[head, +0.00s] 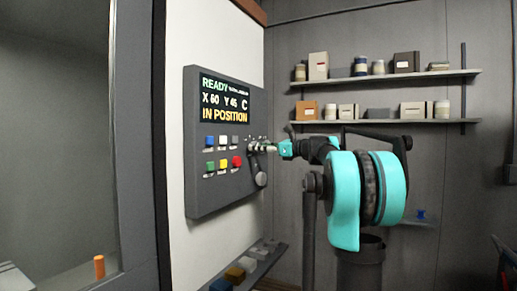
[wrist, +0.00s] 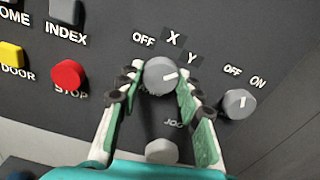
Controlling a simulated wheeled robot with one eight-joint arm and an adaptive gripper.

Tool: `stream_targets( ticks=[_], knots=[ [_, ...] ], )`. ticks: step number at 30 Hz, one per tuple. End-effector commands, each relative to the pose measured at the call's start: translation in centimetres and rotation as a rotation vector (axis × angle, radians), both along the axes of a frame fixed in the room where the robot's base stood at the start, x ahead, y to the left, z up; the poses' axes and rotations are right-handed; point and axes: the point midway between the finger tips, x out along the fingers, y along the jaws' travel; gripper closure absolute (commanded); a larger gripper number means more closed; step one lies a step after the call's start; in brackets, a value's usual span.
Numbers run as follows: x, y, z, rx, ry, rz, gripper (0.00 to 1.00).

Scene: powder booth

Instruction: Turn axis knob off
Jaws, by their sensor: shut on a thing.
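The axis knob (wrist: 161,77) is a round grey dial on the dark control panel (head: 227,190), with OFF, X and Y printed around its upper side. Its white mark points right and slightly up, roughly toward Y and away from OFF. My gripper (wrist: 159,72) is shut on the knob, one green-and-white finger on each side. In the head view my gripper (head: 268,148) reaches the panel's right side from the right and hides the knob.
Right of the axis knob is another grey knob (wrist: 240,103), marked OFF and ON. A light grey knob (wrist: 161,151) lies below, near JOG. The red STOP button (wrist: 68,75) is at left. The panel screen (head: 224,101) reads READY, IN POSITION. Shelves (head: 385,78) stand behind.

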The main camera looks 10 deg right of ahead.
Motion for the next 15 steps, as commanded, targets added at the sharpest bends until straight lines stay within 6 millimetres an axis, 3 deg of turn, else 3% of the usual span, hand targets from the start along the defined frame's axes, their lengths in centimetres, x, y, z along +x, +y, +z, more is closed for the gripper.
stream_targets(
  ticks=[15],
  knots=[
    [0.05,-0.02,0.05,-0.243,-0.335,0.001,0.94]
  ],
)
